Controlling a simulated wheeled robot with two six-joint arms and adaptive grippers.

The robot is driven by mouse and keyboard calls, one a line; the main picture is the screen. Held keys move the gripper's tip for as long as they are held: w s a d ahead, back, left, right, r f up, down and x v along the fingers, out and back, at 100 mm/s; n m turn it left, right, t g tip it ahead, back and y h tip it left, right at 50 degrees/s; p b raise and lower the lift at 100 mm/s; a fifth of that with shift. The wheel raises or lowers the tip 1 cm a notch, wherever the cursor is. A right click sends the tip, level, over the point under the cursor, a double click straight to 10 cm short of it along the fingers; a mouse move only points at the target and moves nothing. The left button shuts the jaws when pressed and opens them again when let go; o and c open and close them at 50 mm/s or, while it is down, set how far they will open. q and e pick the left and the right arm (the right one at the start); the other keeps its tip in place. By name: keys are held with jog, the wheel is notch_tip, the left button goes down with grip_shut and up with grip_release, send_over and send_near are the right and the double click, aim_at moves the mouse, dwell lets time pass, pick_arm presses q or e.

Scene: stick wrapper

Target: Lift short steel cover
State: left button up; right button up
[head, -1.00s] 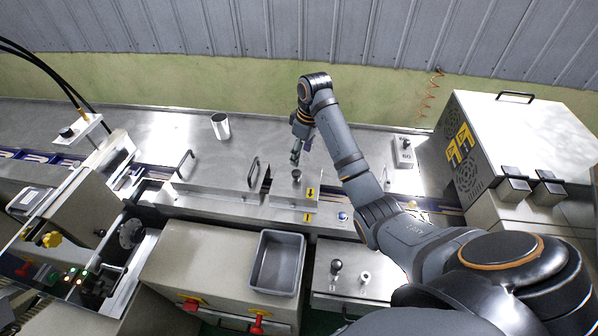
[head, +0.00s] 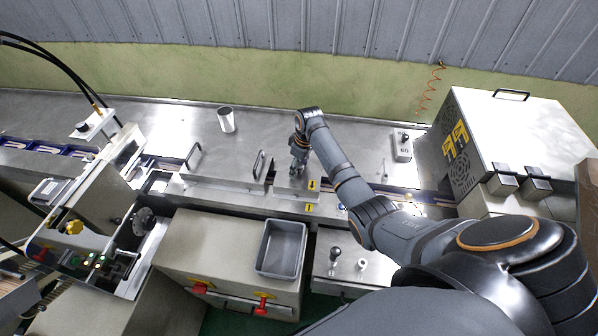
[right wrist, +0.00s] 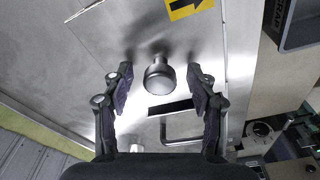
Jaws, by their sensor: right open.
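The short steel cover (head: 290,200) is a shiny plate with yellow arrow labels, lying on the line right of the longer handled cover. Its round steel knob (right wrist: 159,78) stands up between my fingers in the right wrist view. My right gripper (head: 297,170) is open and points down over the knob. In the right wrist view one finger is on each side of the knob, with a visible gap on both sides. In the head view the gripper largely hides the knob. My left gripper is not in view.
A grey tray (head: 281,248) sits in front. A large vented box (head: 515,130) stands at the right. A small block marked 60 (head: 403,146) is behind my right arm.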

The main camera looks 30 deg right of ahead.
grip_shut()
jog(key=shift+w+r, duration=0.15)
dwell(0.5)
